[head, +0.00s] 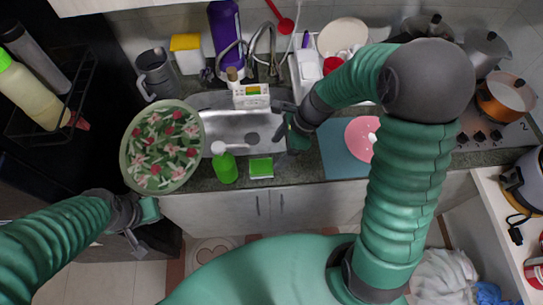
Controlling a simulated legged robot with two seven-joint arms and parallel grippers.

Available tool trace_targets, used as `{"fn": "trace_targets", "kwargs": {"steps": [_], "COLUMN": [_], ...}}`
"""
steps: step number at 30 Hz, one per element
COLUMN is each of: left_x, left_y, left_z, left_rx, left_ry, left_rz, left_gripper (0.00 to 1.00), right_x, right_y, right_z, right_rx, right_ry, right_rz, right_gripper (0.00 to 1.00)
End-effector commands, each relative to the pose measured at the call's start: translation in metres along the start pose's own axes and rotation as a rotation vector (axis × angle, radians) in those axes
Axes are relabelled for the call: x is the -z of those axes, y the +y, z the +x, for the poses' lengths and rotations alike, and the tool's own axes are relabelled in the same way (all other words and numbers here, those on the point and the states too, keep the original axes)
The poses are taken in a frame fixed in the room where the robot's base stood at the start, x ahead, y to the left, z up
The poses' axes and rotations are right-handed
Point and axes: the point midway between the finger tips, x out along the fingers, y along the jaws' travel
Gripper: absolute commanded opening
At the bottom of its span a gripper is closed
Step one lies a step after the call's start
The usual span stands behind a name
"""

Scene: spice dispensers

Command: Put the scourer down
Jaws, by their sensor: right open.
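My left gripper (140,222) is at lower left, in front of the counter, far from the scourer. Its jaw opening is unclear.
The sink (232,130) has a faucet and a white box (251,97) at its back edge. A large patterned plate (161,147) is at left. A blue mat (342,150) with a pink plate (361,138) lies right of the sink. Pots stand on the stove at far right.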

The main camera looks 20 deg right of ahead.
Motion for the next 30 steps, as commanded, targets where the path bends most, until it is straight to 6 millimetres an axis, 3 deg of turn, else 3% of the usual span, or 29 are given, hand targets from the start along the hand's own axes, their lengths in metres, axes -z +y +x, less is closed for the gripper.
{"fn": "trace_targets", "kwargs": {"steps": [2,4,5,9,12,15,23,27,30], "left_x": [0.0,0.0,0.0,0.0,0.0,0.0,0.0,-0.006,-0.005], "left_y": [0.0,0.0,0.0,0.0,0.0,0.0,0.0,0.0,0.0], "left_z": [0.0,0.0,0.0,0.0,0.0,0.0,0.001,0.025,0.019], "left_rx": [0.0,0.0,0.0,0.0,0.0,0.0,0.0,0.0,0.0], "left_ry": [0.0,0.0,0.0,0.0,0.0,0.0,0.0,0.0,-0.001], "left_rz": [0.0,0.0,0.0,0.0,0.0,0.0,0.0,0.0,0.0], "left_gripper": [0.0,0.0,0.0,0.0,0.0,0.0,0.0,0.0,0.0], "right_x": [0.0,0.003,0.006,0.019,0.023,0.024,0.025,0.035,0.033], "right_y": [0.002,0.013,0.02,0.052,0.066,0.072,0.071,0.071,0.071], "right_z": [-0.006,-0.01,-0.013,-0.03,-0.04,-0.044,-0.043,-0.02,-0.026], "right_rx": [0.0,-0.002,-0.005,-0.055,-0.112,-0.153,-0.165,-0.165,-0.164], "right_ry": [0.011,0.061,0.096,0.29,0.39,0.44,0.448,0.447,0.447], "right_rz": [-0.039,-0.21,-0.333,-1.103,-1.573,-1.826,-1.879,-1.876,-1.875], "right_gripper": [0.71,0.71,0.71,0.71,0.71,0.71,0.71,0.71,0.71]}}
